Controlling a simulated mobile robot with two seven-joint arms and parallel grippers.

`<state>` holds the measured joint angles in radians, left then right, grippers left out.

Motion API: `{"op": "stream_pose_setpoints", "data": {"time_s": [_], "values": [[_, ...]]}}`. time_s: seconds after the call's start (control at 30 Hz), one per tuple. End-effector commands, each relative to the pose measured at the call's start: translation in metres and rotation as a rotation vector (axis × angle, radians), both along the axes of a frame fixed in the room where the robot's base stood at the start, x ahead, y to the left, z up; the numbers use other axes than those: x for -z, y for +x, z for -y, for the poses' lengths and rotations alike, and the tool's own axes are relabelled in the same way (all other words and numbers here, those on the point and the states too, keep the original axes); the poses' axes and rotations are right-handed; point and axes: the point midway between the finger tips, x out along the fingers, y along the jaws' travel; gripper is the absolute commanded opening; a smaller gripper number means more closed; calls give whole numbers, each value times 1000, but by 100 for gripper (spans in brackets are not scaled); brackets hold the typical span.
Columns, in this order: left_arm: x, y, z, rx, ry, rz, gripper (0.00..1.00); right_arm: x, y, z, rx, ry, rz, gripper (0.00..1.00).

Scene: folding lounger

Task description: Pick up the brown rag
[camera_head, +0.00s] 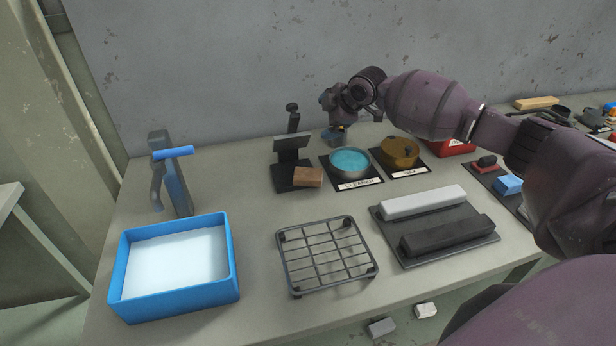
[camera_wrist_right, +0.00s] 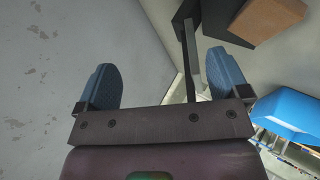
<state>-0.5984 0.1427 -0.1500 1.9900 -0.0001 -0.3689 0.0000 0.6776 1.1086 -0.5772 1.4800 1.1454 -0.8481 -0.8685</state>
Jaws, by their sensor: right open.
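I see no cloth that I can name for certain as the brown rag. A brown block-like piece (camera_head: 308,177) sits at the front of a black stand (camera_head: 291,150) at the back middle of the table; it also shows at the top right of the right wrist view (camera_wrist_right: 268,18). My right gripper (camera_head: 338,138) is behind the teal bowl, to the right of the stand and apart from the brown piece. My left gripper is out of view.
A teal cleaner bowl (camera_head: 350,161) and a brown-filled bowl (camera_head: 400,152) stand right of the stand. A wire rack (camera_head: 326,254), a blue tray (camera_head: 233,262) and a dark mat with two bars (camera_head: 452,251) lie in front. The wall (camera_wrist_right: 60,70) is close behind.

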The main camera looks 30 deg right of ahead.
Motion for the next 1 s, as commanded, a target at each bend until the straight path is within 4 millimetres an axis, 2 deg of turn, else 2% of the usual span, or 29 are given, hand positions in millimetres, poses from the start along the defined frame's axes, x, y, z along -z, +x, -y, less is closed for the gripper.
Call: {"op": "stream_pose_setpoints", "data": {"time_s": [0.1,0.2,0.4,0.57,0.83,1.0], "values": [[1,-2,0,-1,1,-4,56,17,-27,-11,64,148,-231,94],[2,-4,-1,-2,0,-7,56,25,-48,-19,102,230,-397,94],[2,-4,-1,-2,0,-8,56,31,-70,-21,167,256,-555,94],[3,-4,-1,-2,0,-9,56,39,-68,-23,186,264,-562,94],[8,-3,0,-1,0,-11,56,73,-60,-35,185,264,-559,94],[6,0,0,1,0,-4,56,84,-57,-38,184,263,-557,94]]}}
